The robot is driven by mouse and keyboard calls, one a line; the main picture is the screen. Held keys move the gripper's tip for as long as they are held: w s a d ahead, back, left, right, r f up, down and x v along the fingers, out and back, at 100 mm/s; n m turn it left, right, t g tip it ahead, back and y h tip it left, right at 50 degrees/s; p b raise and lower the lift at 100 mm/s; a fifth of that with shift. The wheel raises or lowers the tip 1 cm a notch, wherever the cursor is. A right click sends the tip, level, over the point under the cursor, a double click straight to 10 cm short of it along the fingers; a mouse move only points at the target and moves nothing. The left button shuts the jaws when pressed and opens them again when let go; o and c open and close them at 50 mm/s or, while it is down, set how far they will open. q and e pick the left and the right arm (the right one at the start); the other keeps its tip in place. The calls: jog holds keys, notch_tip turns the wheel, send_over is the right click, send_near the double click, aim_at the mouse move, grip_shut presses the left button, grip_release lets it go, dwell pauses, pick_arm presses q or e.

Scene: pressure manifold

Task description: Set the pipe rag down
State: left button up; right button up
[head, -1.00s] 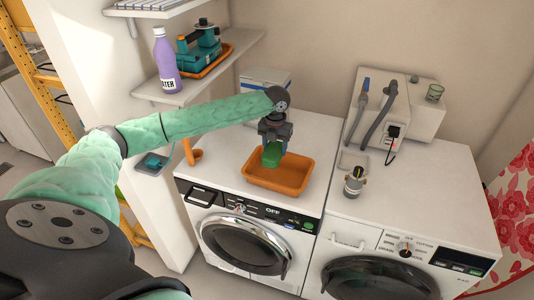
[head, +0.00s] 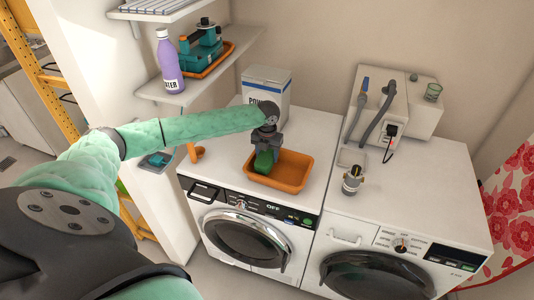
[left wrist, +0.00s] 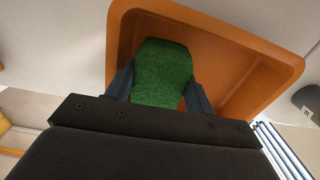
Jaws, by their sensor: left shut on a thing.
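The pipe rag is a green, fuzzy cloth (head: 264,160). My left gripper (head: 266,152) is shut on it, pointing down at the left part of an orange tray (head: 290,186) on the left washing machine. In the left wrist view the rag (left wrist: 162,75) sits between the two dark fingers, with the tray (left wrist: 255,50) behind it. The rag overlaps the tray's left side in the head view; I cannot tell whether it touches the tray floor. My right gripper is not in view.
A white powder box (head: 266,90) stands behind my left gripper. A small gauge fitting (head: 352,180) stands on the right machine (head: 420,200). A shelf (head: 190,90) at left holds a purple bottle (head: 169,62) and a teal device (head: 203,48). The tray's right part is empty.

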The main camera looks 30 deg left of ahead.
aim_at(267, 154)
pick_arm(q)
jog(key=shift+f, duration=0.6)
jog(key=o, duration=0.7)
jog(key=shift+r, duration=0.15)
jog(key=shift+r, duration=0.25)
jog(key=shift+r+b, duration=0.3)
jog(key=shift+r, duration=0.05)
notch_tip(267, 154, up, 6)
jog(key=b, duration=0.3)
jog(key=shift+w+f, duration=0.1)
jog(key=shift+f, duration=0.05)
jog(key=shift+r+b, duration=0.9)
jog(key=shift+r, duration=2.15)
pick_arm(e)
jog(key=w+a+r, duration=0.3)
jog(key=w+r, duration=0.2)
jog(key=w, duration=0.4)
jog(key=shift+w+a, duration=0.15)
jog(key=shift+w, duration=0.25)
